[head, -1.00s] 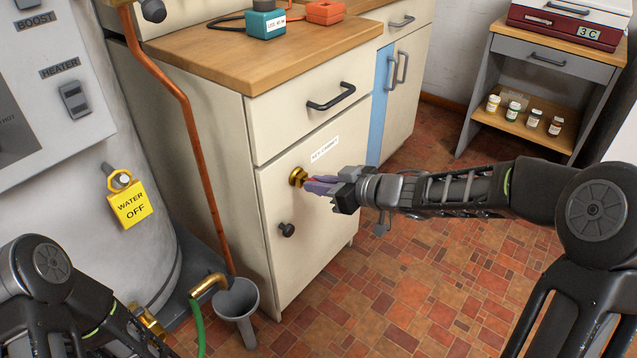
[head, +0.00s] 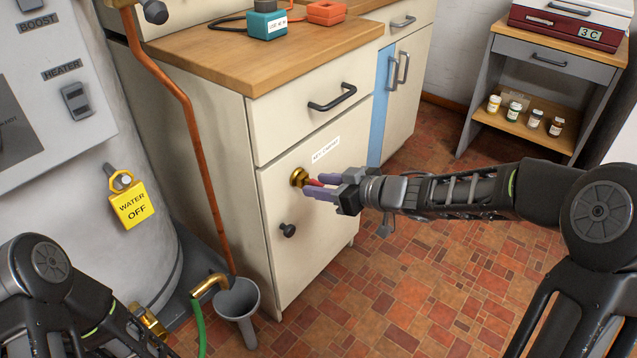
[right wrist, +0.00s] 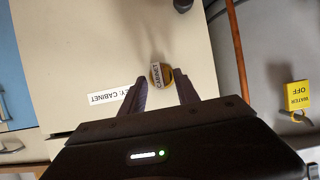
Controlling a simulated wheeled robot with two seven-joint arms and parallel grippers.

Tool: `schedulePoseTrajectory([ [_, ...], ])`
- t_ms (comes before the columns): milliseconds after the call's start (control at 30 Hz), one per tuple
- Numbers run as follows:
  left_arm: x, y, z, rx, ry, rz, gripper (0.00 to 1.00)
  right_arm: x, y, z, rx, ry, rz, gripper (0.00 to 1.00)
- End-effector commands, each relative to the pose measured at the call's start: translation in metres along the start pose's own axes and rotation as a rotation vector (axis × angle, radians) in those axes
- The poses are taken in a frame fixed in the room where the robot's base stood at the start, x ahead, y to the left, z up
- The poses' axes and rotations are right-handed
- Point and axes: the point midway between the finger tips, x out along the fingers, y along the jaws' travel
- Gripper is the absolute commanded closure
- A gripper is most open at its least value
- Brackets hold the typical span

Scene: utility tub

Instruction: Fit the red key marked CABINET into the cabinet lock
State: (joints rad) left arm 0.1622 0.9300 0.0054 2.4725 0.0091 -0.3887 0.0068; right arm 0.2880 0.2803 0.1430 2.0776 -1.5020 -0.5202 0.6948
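The brass cabinet lock (head: 298,176) sits on the cream cabinet door (head: 290,260). The red key (head: 314,182) sticks out from the lock, its shaft hidden. In the right wrist view, a CABINET label on the key (right wrist: 156,76) faces me, with the brass lock (right wrist: 168,76) behind it. My right gripper (head: 313,186) is open, its two purple fingers apart on either side of the key. The right wrist view shows gaps between the fingers and the key. My left arm shows at the lower left; its gripper is out of view.
A dark round knob (head: 287,230) is below the lock, and a drawer handle (head: 332,97) is above. A copper pipe (head: 195,130) and a grey funnel (head: 238,298) stand left of the cabinet. The floor to the right is clear.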

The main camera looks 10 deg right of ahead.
Motion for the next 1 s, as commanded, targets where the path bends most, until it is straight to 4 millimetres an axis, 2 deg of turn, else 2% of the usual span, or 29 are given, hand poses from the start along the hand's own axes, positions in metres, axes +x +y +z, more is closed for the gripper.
schedulePoseTrajectory([
  [200, -0.024, 0.008, 0.001, 0.002, -0.008, 0.000, 0.64, -0.039, 0.001, -0.006, 0.000, 0.000, 0.003, 0.62],
  [400, -0.037, 0.011, 0.003, 0.002, -0.017, 0.000, 0.64, -0.066, 0.001, -0.004, 0.000, 0.001, 0.002, 0.62],
  [1000, -0.037, 0.011, 0.003, 0.002, -0.019, 0.000, 0.64, -0.070, 0.000, -0.001, 0.000, 0.001, 0.000, 0.62],
])
